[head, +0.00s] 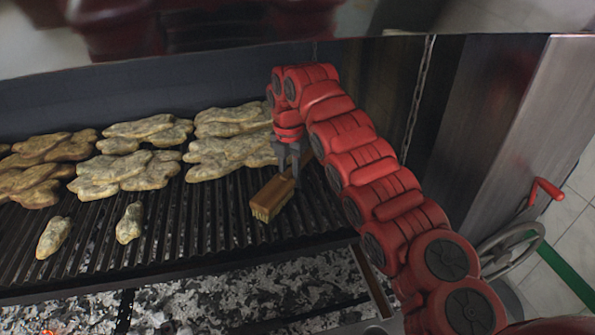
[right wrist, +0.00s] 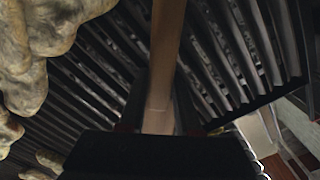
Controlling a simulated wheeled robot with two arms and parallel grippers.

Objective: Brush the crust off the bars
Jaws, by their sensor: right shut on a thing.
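The grill bars (head: 180,230) are dark parallel bars that run across the grate, and they also show in the right wrist view (right wrist: 95,75). A wooden brush (head: 270,198) rests on or just above the bars at the right end; I cannot tell whether it touches them. My right gripper (head: 290,172) is shut on the brush from above. In the right wrist view the wooden handle (right wrist: 166,60) runs up from between the fingers. No separate crust can be made out on the bars. My left gripper is out of view.
Several pieces of meat (head: 125,170) cover the back and left of the grate, close to my right gripper. Two small pieces, one of them here (head: 130,223), lie nearer the front. Ash and coals (head: 230,300) lie below. A chain (head: 418,100) and a metal post stand right.

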